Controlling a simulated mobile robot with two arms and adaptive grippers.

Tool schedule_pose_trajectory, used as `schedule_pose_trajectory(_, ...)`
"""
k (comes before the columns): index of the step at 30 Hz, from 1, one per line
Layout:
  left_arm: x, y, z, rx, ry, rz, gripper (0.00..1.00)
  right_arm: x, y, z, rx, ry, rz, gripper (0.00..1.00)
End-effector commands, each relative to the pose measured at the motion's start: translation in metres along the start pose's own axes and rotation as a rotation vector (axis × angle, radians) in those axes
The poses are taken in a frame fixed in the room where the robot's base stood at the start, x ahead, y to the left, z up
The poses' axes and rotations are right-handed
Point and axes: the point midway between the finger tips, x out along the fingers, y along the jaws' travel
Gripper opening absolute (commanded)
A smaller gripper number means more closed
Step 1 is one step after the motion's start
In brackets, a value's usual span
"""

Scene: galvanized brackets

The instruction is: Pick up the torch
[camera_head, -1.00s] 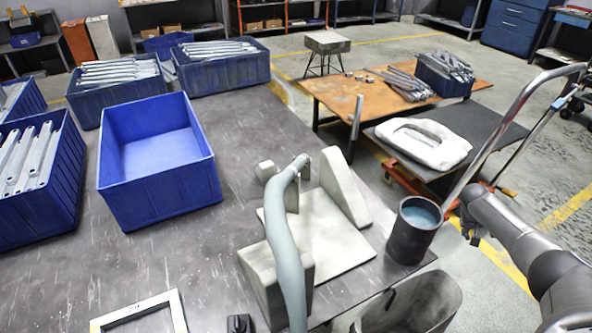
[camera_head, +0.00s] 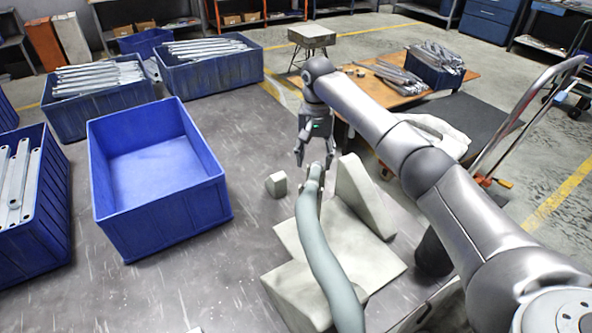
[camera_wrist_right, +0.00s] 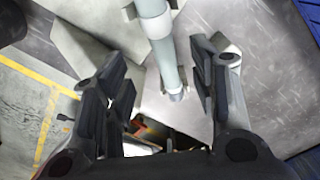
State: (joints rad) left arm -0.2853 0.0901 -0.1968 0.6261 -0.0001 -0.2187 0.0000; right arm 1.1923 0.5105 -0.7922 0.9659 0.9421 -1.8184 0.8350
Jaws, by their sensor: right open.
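The torch (camera_head: 322,250) is a long, curved grey-green tube. It lies over a pale grey angular stand (camera_head: 365,195) on the dark table, and its lower end runs out of the bottom of the head view. My right gripper (camera_head: 315,160) is open and points down at the torch's far, narrow end. In the right wrist view, the torch (camera_wrist_right: 160,40) comes in from the top and its end shows between the spread fingers of the gripper (camera_wrist_right: 163,92). Contact cannot be told. My left gripper is not in view.
An empty blue bin (camera_head: 158,165) stands left of the stand. Other blue bins (camera_head: 208,68) hold metal brackets. A small grey block (camera_head: 277,184) sits beside the gripper. A dark cylinder (camera_head: 432,255) stands right of the stand, partly behind my right arm.

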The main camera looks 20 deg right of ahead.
Motion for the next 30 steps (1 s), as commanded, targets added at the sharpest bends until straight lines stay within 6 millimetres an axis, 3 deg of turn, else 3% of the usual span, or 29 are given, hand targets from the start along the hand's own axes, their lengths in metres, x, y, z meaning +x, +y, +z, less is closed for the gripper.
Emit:
schedule_pose_trajectory(2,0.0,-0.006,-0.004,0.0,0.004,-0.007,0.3,-0.002,-0.009,0.006,-0.013,-0.007,0.0,0.53)
schedule_pose_trajectory(6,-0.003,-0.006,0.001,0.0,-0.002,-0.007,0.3,0.017,-0.012,0.009,-0.017,-0.013,0.0,0.53)
schedule_pose_trajectory(15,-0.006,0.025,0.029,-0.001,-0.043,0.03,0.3,0.05,-0.012,0.007,-0.017,-0.009,-0.002,0.53)
schedule_pose_trajectory(24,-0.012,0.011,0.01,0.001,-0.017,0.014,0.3,0.09,-0.004,0.003,-0.017,-0.01,-0.001,0.53)
schedule_pose_trajectory(30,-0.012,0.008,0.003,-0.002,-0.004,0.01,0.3,0.102,-0.004,0.003,-0.017,-0.009,-0.003,0.53)
